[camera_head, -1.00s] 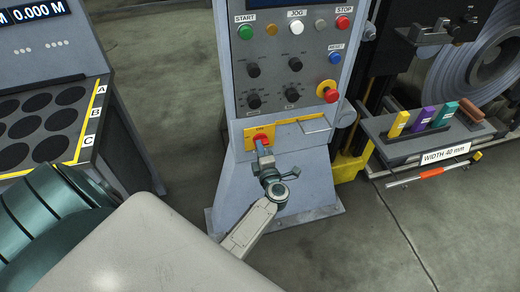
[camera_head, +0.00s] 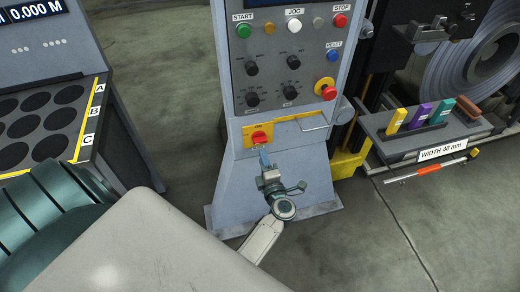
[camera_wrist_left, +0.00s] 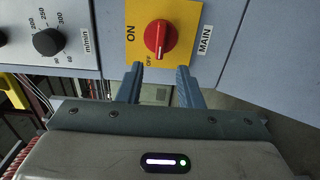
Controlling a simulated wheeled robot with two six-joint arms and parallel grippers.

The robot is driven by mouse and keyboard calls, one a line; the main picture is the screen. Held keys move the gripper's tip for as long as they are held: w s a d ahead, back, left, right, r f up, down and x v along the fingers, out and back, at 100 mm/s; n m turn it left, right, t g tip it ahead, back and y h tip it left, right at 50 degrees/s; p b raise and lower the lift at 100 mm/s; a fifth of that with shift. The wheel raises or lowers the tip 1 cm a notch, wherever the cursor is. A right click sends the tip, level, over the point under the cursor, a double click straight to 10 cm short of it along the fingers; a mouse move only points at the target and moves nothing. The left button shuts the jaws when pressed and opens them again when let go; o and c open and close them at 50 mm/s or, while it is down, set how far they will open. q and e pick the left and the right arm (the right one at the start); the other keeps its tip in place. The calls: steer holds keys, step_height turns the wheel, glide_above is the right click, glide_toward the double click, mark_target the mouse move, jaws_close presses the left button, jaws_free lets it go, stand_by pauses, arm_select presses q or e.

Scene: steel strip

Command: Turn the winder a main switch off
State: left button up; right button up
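The main switch is a red rotary knob (camera_head: 259,138) on a yellow plate (camera_head: 283,129) low on the grey control cabinet. In the left wrist view the knob (camera_wrist_left: 160,38) shows large, with ON, OFF and MAIN printed around it. Its white mark points down in that picture, toward the small OFF print. My left gripper (camera_head: 265,158) is just below the knob in the head view. In the left wrist view its two fingers (camera_wrist_left: 160,68) are apart with nothing between them, and the knob lies just beyond their tips, apart from them. My right gripper is not in view.
Above the switch are black dials, a red emergency button (camera_head: 326,89) and coloured push buttons. A tray with coloured blocks (camera_head: 418,129) stands to the right, a table with round recesses (camera_head: 52,146) to the left.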

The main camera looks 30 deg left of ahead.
arm_select(q)
steer(key=v, duration=0.4)
steer(key=shift+s+d, duration=0.1)
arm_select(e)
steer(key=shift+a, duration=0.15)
arm_select(q)
steer(key=s+d+f+m+h, duration=0.2)
steer(key=s+f+m+h, duration=0.15)
steer(key=f+m, duration=0.4)
steer(key=s+d+f+m+h, duration=0.2)
steer(key=f+m+h, duration=0.25)
steer(key=f, duration=0.65)
steer(key=s+d+f+m+h, duration=0.2)
steer(key=s+f+m+h, duration=0.15)
steer(key=f+m, duration=0.45)
steer(key=s+a+f+m+g+h, duration=0.2)
steer(key=s+f+m+g, duration=0.25)
steer(key=s+f, duration=0.9)
steer(key=s+a+f+m+g, duration=0.2)
steer(key=s+a+f+g, duration=0.1)
steer(key=s, duration=0.6)
steer(key=s+a+f+m+g, duration=0.2)
steer(key=s+a+f+g, duration=0.1)
steer(key=s, duration=0.7)
steer(key=shift+a, duration=0.45)
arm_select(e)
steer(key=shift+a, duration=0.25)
